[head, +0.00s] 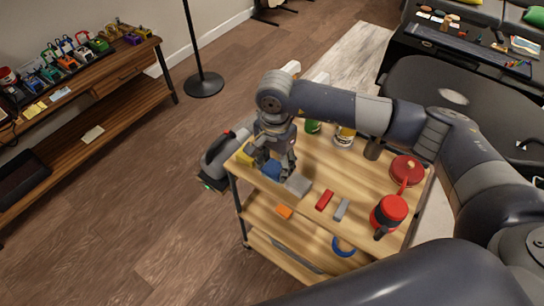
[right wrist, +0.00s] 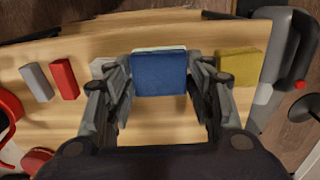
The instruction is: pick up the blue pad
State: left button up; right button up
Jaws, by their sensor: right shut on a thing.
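The blue pad (right wrist: 159,73) shows in the right wrist view as a flat block with a pale far edge. It lies between the two fingers of my right gripper (right wrist: 160,88), which touch its sides. The gripper is shut on it. In the head view my right gripper (head: 281,172) points down over the left end of the cart, and the blue pad (head: 271,169) is partly hidden by its fingers. I cannot tell whether the pad is clear of the cart top. My left gripper is not in view.
On the wooden cart (head: 310,160), a yellow pad (right wrist: 238,66) and a grey pad (head: 298,186) flank the blue one. A red block (head: 325,200), a small grey block (head: 341,210) and a red-and-black container (head: 389,213) stand to the right. A grey device (head: 215,160) is at the left edge.

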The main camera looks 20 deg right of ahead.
jog(key=s+r, duration=0.1)
jog(key=s, duration=1.2)
jog(key=shift+s+a+r, duration=0.15)
jog(key=shift+a, duration=0.15)
jog(key=shift+c, duration=0.7)
